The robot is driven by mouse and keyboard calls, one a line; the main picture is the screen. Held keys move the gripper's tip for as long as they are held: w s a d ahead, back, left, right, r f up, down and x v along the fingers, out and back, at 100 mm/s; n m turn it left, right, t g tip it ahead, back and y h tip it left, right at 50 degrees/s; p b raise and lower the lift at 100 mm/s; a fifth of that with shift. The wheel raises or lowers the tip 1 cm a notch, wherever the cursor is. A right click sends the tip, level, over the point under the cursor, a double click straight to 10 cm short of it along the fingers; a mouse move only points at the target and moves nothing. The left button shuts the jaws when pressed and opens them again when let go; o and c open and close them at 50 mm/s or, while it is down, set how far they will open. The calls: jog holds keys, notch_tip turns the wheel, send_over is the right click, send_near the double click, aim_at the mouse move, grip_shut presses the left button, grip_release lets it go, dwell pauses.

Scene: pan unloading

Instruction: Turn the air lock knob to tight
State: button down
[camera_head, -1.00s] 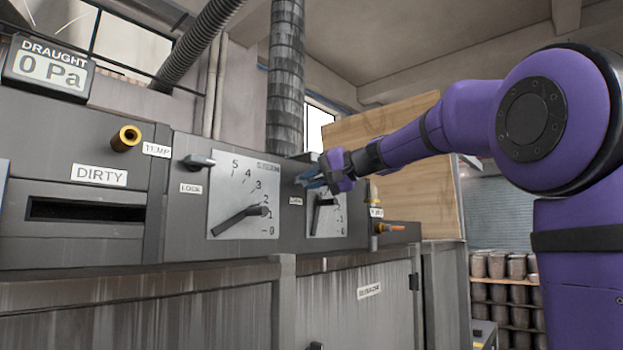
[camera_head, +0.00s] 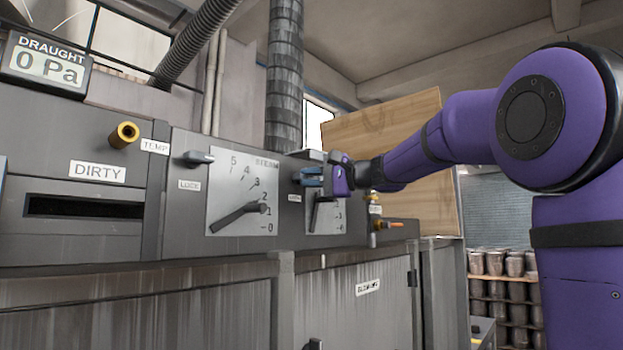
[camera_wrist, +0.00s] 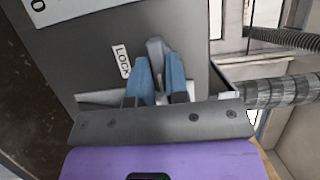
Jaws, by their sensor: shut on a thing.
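A grey lock knob (camera_wrist: 155,48) sits beside a label reading LOCK (camera_wrist: 121,61) in the wrist view. My gripper (camera_wrist: 160,78) has its two blue fingers shut on this knob. In the head view my gripper (camera_head: 311,177) is at the right-hand dial panel (camera_head: 326,217), and its fingers hide the knob there. A second grey knob (camera_head: 198,159) with its own LOCK label (camera_head: 190,185) is on the left panel, apart from my gripper. I cannot read a "tight" mark in either view.
A brass fitting (camera_head: 125,135), an orange-tipped handle (camera_head: 389,227) and a draught display (camera_head: 46,63) reading 0 Pa are nearby. A ribbed pipe (camera_head: 285,80) rises behind.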

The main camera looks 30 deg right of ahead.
jog(key=shift+w+a+f, duration=0.1)
jog(key=shift+a, duration=0.15)
jog(key=c, duration=1.3)
grip_release()
jog(key=shift+o, duration=0.9)
jog(key=shift+w+a, duration=0.1)
jog(key=shift+w, duration=0.05)
jog(key=v, duration=1.1)
